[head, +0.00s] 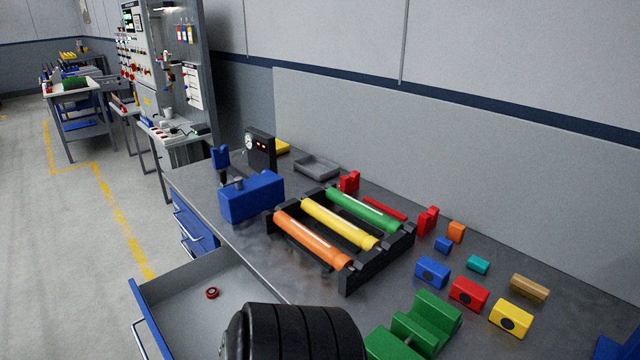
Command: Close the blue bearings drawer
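The blue-fronted drawer (152,319) stands pulled out from the bench at the lower left. Its grey inside shows, and its blue front with a pale handle (140,339) faces left. A small red ring with a dark centre (212,293), like a bearing, lies on the drawer floor. No label can be read, and the drawer's near part is cut off by the frame's bottom edge. A black ribbed rounded shape at the bottom middle hides part of the drawer and the bench edge. Neither of my grippers can be made out.
The grey bench top (385,312) holds a black rack (350,278) with orange, yellow and green rollers. A blue vise (252,197), green V-blocks (428,322) and several coloured blocks stand around it. More blue drawers (192,220) sit shut beyond the open one. The floor at left is clear.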

